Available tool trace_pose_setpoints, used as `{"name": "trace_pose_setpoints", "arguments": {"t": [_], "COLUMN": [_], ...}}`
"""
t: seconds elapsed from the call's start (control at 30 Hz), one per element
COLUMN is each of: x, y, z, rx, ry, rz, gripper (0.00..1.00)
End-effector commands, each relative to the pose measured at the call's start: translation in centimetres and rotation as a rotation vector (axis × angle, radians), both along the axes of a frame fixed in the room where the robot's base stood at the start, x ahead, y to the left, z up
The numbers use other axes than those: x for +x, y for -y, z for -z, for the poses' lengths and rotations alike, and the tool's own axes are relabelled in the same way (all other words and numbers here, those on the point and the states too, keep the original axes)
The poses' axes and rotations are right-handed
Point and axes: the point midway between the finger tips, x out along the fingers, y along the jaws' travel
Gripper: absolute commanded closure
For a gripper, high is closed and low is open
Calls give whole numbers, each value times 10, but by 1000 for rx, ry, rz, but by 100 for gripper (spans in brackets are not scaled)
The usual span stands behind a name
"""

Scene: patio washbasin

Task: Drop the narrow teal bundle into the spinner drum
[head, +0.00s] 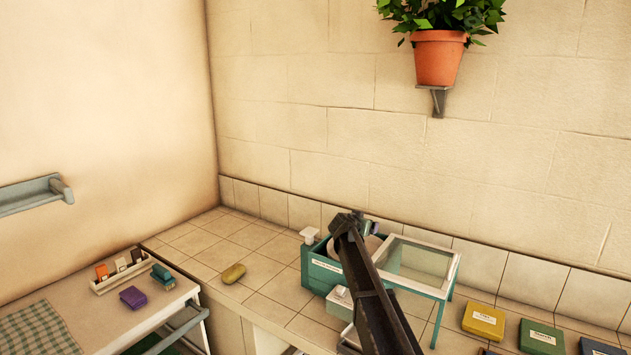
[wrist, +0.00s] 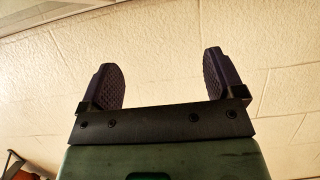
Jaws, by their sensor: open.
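A small teal bundle (head: 162,276) lies at the right end of a pale tray on the left table, beside a purple bundle (head: 133,297). The spinner (head: 320,272) is a teal-sided box on the tiled counter. Its pale drum (head: 374,244) shows only in part behind my dark arm, left of a raised glass-panelled lid (head: 419,262). My gripper (wrist: 160,75) is open and empty in the wrist view, with the wall behind its two fingers. In the head view my arm crosses in front of the spinner, well to the right of the teal bundle.
The tray (head: 122,272) holds several small coloured bundles. A yellowish soap-like block (head: 234,273) lies on the counter. Yellow (head: 484,321), green (head: 541,338) and blue packets lie at right. A potted plant (head: 438,57) hangs on the wall; a rail (head: 35,194) is at left.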

Motion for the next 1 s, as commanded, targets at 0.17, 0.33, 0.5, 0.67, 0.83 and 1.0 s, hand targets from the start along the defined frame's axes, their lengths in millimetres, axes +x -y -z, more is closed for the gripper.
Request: {"name": "trace_pose_setpoints", "arguments": {"t": [0.17, 0.33, 0.5, 0.67, 0.83, 1.0], "x": [-4, -27, -62, -83, -86, -85], "y": [-2, -15, -36, -50, -53, -53], "z": [-3, -16, -35, -43, -41, -41], "rx": [0, 1, 0, 0, 0, 0], "ry": [0, 0, 0, 0, 0, 0], "rz": [0, -2, -2, 0, 0, 0], "gripper": [12, 12, 12, 12, 12, 12]}}
